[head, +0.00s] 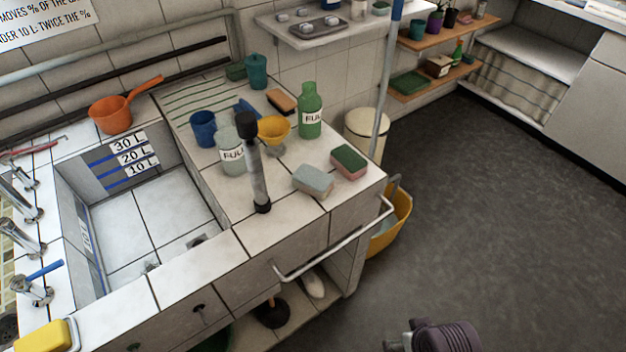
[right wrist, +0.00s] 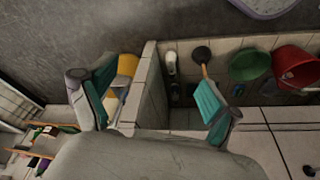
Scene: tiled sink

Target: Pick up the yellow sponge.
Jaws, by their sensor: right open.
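The yellow sponge (head: 45,336) is a yellow block with a pale lower edge. It lies on the white tiled ledge at the bottom left corner of the head view, partly cut off by the frame. I do not see it in the right wrist view. My right gripper (right wrist: 155,78) is open and empty, its two teal-padded fingers wide apart. It faces the open shelf space under the sink counter. A grey-purple part of my own shows at the bottom of the head view. My left gripper is not in view.
The counter holds a grey sponge (head: 313,181), a green-topped sponge (head: 348,162), a green bottle (head: 310,112) and a dark-capped upright tube (head: 258,178). A metal rail (head: 335,243) runs along the counter's edge. A yellow bucket (head: 392,226) stands beside it. The floor at right is clear.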

